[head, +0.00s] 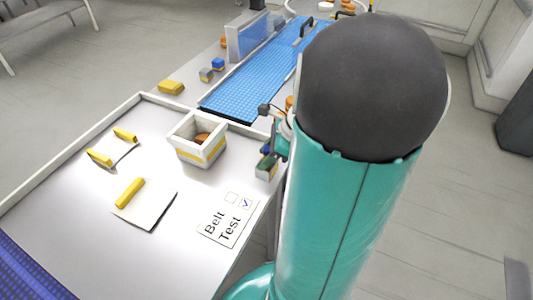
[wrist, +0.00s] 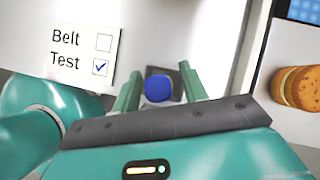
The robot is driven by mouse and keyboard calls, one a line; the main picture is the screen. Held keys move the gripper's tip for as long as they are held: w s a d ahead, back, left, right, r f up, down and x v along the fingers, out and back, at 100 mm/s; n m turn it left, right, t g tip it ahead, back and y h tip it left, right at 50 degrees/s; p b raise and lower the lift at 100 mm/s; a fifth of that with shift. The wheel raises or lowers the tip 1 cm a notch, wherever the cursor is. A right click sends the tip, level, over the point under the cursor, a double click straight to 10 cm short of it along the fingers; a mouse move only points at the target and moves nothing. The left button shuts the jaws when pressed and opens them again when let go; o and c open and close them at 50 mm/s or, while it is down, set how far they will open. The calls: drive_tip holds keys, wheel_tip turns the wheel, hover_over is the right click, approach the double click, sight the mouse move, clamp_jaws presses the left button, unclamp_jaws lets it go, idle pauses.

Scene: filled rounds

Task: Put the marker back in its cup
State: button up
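The marker shows in the wrist view as a blue round end (wrist: 158,88) between my fingers. A small grey square cup (wrist: 187,72) shows around and behind it. In the head view the cup (head: 266,173) is at the table's right edge, with a bit of blue (head: 266,150) just above it. My gripper (wrist: 159,74) has its two teal fingers on either side of the blue end, with a visible gap on the right. It also shows in the head view, partly hidden by my arm. How deep the marker sits in the cup cannot be told.
A card reading "Belt Test" (head: 229,222), its lower box ticked, lies near the cup. A white box (head: 200,158) holds a brown-orange round. Yellow pieces (head: 130,192) lie on the left of the table. A blue belt (head: 255,75) runs behind. Orange-brown rounds (wrist: 300,88) show at right.

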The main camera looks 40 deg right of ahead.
drive_tip(key=v, duration=1.2)
drive_tip(key=a+r+n+h, duration=0.2)
drive_tip(key=a+n, duration=1.1)
drive_tip(key=a+r+n+h, duration=0.2)
drive_tip(key=a+n, duration=1.2)
drive_tip(key=shift+n+t, duration=0.3)
drive_tip(key=shift+r, duration=0.1)
